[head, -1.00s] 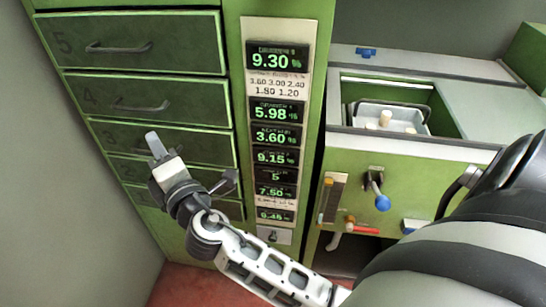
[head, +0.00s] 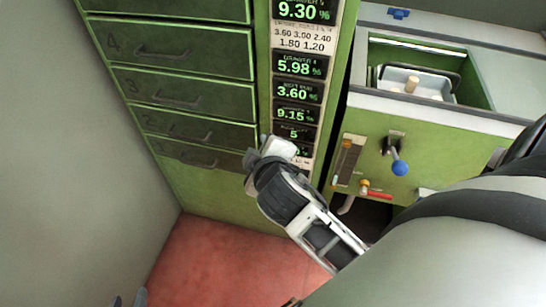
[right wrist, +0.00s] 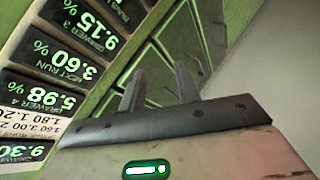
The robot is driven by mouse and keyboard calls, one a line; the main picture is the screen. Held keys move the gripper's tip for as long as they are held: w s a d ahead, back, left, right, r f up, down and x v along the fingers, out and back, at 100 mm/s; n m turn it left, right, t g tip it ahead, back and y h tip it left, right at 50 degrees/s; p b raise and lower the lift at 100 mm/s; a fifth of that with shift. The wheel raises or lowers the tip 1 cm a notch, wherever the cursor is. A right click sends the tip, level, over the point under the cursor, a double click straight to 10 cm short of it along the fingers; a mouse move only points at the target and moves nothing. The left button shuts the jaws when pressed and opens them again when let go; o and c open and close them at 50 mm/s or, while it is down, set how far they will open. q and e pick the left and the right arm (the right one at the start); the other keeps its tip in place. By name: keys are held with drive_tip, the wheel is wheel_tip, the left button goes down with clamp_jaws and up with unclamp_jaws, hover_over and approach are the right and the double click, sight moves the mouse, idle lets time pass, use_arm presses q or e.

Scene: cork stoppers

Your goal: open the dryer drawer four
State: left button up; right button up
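Drawer four (head: 165,48) is a dark green front marked 4 in the dryer cabinet, with a dark bar handle (head: 162,53). It looks shut, flush with the drawers around it. My right gripper (head: 280,147) is in front of the lower readout panel, to the right of and below drawer four, away from its handle. In the right wrist view its two fingers (right wrist: 160,88) stand apart with nothing between them. Two tips of my left gripper (head: 129,299) just show at the bottom edge, apart and low over the floor side; the rest is out of view.
Drawers three (head: 180,97), two (head: 195,130) and one (head: 195,157) lie below, all looking shut. A readout panel (head: 300,65) stands right of the drawers. A green bench (head: 440,125) with a blue-knobbed lever (head: 398,162) is further right. A grey wall (head: 60,150) bounds the left.

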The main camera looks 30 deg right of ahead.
drive_tip(key=shift+m+g+y, duration=0.4)
drive_tip(key=shift+m+g, duration=0.4)
drive_tip(key=shift+g, duration=0.1)
drive_tip(key=shift+s+d+f, duration=0.15)
drive_tip(key=shift+s+f, duration=0.45)
drive_tip(key=shift+s, duration=0.25)
drive_tip(key=shift+s+d+f, duration=0.1)
drive_tip(key=shift+s+f, duration=0.45)
drive_tip(key=shift+s, duration=0.3)
